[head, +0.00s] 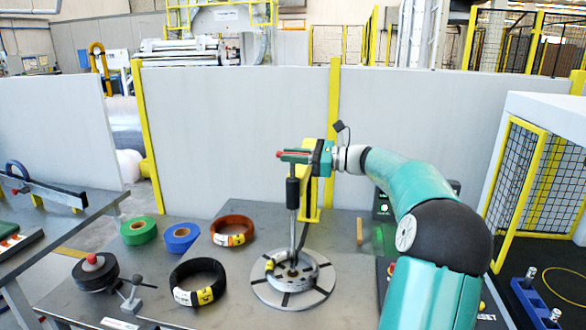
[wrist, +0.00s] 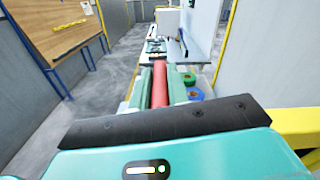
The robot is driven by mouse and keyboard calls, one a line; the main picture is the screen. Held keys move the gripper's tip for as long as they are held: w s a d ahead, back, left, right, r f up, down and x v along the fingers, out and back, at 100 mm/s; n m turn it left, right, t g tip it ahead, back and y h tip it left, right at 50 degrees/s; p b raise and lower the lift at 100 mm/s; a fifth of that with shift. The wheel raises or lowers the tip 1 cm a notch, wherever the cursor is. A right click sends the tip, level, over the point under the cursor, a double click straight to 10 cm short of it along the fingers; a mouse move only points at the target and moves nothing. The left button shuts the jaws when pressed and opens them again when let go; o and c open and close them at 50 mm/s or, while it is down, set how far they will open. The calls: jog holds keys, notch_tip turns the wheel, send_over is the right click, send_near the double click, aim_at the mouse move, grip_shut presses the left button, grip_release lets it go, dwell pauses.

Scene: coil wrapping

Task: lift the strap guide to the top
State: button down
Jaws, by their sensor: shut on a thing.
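My gripper (head: 290,156) is shut on a red bar, which seems to be the handle of the strap guide. The red bar (wrist: 160,84) shows between the two teal fingers in the wrist view. In the head view the gripper is level, above a slim upright rod (head: 293,225) with a black sleeve (head: 292,193). The rod rises from the round turntable (head: 262,293). The join between bar and rod is hidden by the gripper.
A yellow post (head: 312,205) stands close behind the rod. Green (head: 138,231), blue (head: 182,237), orange-brown (head: 232,229) and black (head: 198,282) rolls lie left of the turntable. A wire-mesh guard (head: 520,180) stands at the right. The space above the gripper is clear.

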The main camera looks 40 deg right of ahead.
notch_tip(320, 180, up, 19)
jog(key=shift+f, duration=0.2)
jog(key=c, duration=1.7)
grip_release()
jog(key=o, duration=0.3)
jog(key=shift+o, duration=0.2)
jog(key=shift+f, duration=0.1)
jog(key=v, duration=1.3)
jog(key=shift+s+d, duration=0.2)
jog(key=shift+s, duration=0.15)
